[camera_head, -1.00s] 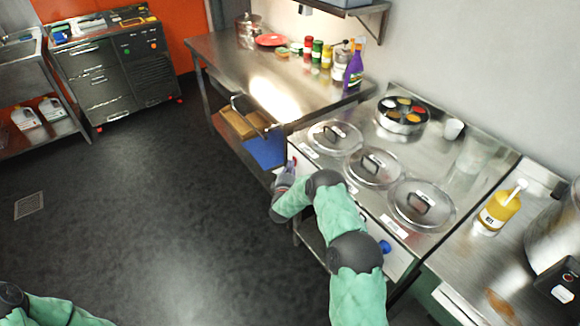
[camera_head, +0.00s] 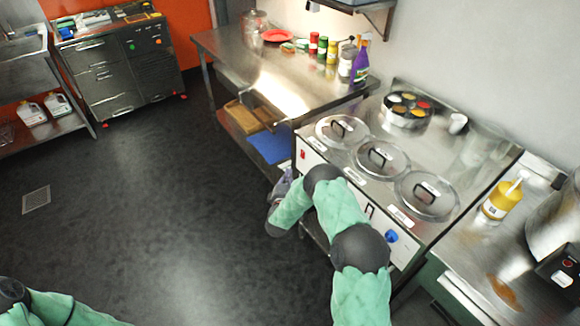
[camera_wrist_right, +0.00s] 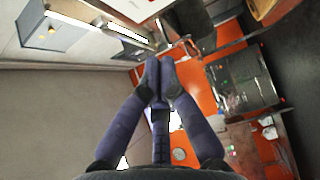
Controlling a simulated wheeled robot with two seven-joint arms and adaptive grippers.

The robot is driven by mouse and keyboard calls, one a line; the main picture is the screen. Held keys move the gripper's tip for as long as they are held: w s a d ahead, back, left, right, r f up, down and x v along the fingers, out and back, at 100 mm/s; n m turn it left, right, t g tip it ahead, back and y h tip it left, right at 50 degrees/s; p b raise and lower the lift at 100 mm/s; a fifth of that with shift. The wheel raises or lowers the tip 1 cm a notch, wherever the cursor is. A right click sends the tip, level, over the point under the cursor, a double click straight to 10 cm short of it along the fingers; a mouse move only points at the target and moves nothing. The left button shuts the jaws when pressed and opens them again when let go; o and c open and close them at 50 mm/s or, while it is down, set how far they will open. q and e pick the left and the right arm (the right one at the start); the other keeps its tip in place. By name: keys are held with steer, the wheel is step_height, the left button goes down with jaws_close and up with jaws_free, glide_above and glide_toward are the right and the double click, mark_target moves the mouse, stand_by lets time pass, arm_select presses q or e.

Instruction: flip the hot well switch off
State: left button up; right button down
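The hot well (camera_head: 436,228) is a steel counter with three round clear lids on top. Its white front panel carries a small red switch (camera_head: 303,154) at the far left end and a blue knob (camera_head: 392,236) nearer me. My right gripper (camera_head: 284,184) is just below and left of the red switch, apart from it in the picture. My forearm partly hides it and covers some of the panel. In the wrist view its two purple fingers (camera_wrist_right: 159,76) meet at the tips with nothing between them. I cannot make out the switch there. My left gripper is out of view.
A steel table (camera_head: 232,52) with jars and a purple spray bottle (camera_head: 360,66) stands beyond the hot well. A yellow bottle (camera_head: 502,199) is on the counter at right. The dark floor (camera_head: 150,200) left of my right arm is clear.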

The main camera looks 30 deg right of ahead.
steer(key=shift+v, duration=0.95)
steer(key=s+a+f+m+g+y, duration=0.25)
steer(key=s+a+f+y, duration=0.25)
steer(key=a+f, duration=0.25)
steer(key=s+a+f+m+g+y, duration=0.25)
steer(key=s+a+f+y, duration=0.3)
steer(key=a, duration=0.35)
steer(key=s+a+m+g+y, duration=0.2)
steer(key=s+a, duration=0.4)
steer(key=s, duration=0.6)
steer(key=s+a+m+g+y, duration=0.3)
steer(key=s+a+m+g, duration=0.2)
steer(key=s, duration=0.7)
steer(key=shift+s+a+f+m+g, duration=0.3)
steer(key=shift+s+a+f+g, duration=0.15)
steer(key=shift+a+g, duration=0.5)
